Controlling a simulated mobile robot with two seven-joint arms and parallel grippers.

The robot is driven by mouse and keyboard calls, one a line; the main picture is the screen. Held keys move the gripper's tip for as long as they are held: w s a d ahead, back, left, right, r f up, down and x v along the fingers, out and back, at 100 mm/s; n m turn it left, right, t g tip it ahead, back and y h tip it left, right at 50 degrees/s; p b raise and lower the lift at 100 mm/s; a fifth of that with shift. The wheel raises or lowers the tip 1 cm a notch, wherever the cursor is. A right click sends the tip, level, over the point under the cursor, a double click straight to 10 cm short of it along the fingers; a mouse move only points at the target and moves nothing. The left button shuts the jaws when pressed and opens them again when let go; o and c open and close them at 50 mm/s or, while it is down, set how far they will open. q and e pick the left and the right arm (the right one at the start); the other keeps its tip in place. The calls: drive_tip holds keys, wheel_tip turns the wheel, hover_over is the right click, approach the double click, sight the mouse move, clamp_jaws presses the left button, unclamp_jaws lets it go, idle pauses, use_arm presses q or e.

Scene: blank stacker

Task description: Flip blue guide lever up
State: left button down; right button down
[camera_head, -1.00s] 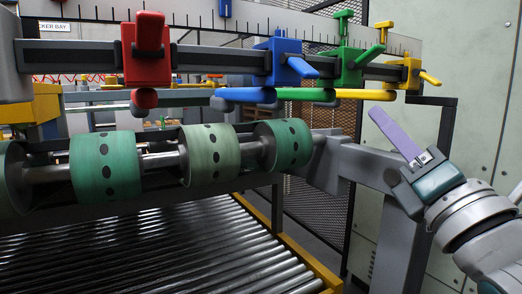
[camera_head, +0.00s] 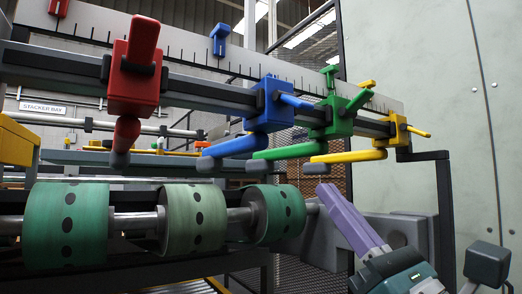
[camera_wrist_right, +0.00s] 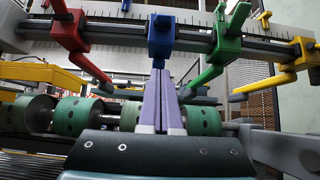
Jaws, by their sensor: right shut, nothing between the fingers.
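The blue guide (camera_head: 268,108) is a block clamped on the grey rail, with its blue lever (camera_head: 296,102) sticking out to the right and slightly down in the head view. Its blue lower arm (camera_head: 232,147) hangs below. In the right wrist view the blue guide (camera_wrist_right: 161,42) is straight ahead, just above the fingertips. My right gripper (camera_head: 327,190) has purple fingers, pressed together and empty. It points up, below and right of the blue guide, apart from it in the head view. The wrist view also shows the fingers (camera_wrist_right: 160,78) shut. My left gripper is not in view.
A red guide (camera_head: 133,82) with its lever raised stands left on the rail. A green guide (camera_head: 336,117) and a yellow guide (camera_head: 396,132) sit to the right, close by. Green rollers (camera_head: 194,218) on a shaft lie below the rail.

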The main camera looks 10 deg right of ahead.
sight(295, 102)
drive_tip(key=w+a+r+p, duration=0.1)
drive_tip(key=w+r+p, duration=0.2)
drive_tip(key=r, duration=0.7)
drive_tip(key=shift+w+a+r, duration=0.15)
drive_tip(key=shift+w+a, duration=0.25)
drive_tip(key=shift+w, duration=0.45)
wheel_tip(295, 102, up, 8)
drive_tip(key=s+g+h+p, duration=0.2)
drive_tip(key=g+p, duration=0.8)
drive_tip(key=p, duration=2.9)
drive_tip(key=shift+s+d+f+h, duration=0.2)
drive_tip(key=shift+d+h, duration=0.25)
drive_tip(key=shift+h, duration=0.45)
